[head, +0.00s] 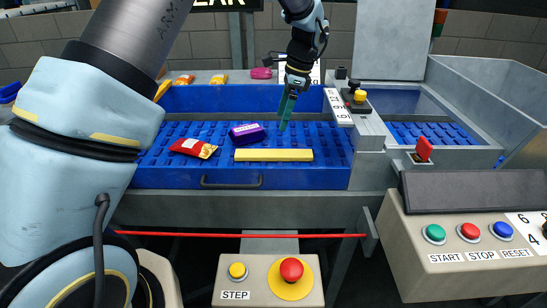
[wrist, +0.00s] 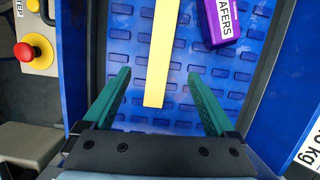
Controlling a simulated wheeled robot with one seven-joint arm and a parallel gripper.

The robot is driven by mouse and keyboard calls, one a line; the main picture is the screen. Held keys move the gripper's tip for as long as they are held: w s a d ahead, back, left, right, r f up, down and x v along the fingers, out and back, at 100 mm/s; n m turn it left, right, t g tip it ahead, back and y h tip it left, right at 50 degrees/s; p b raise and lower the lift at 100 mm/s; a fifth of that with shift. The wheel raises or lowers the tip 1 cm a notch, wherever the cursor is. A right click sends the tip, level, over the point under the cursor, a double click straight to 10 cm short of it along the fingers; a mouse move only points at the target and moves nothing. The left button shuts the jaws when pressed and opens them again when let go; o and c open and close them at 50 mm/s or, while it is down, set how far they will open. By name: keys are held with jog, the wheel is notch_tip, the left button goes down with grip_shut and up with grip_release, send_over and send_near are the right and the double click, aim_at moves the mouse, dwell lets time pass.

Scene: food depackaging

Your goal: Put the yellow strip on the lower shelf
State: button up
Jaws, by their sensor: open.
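The yellow strip (head: 273,155) lies flat on the studded floor of the blue tray (head: 270,178), near its front side. I cannot make out a lower shelf.
A red bar (head: 240,235) runs across below the tray. A STEP panel with a red button (head: 291,269) stands in front. A START/STOP/RESET console (head: 470,255) is at the right. Several small packets lie on the ledge behind the tray. The tray's right end has bare floor.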

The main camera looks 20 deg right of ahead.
jog(key=d, duration=0.1)
jog(key=p, duration=0.2)
send_over(274, 153)
jog(key=d, duration=0.2)
jog(key=shift+m, duration=0.3)
jog(key=f, duration=0.6)
jog(key=shift+s+d+f, duration=0.15)
jog(key=shift+s+f, duration=0.15)
jog(key=shift+s, duration=0.1)
jog(key=shift+p+x, duration=1.35)
jog(key=shift+x, duration=1.35)
jog(key=shift+c, duration=0.3)
jog(key=shift+r, duration=0.1)
grip_shut()
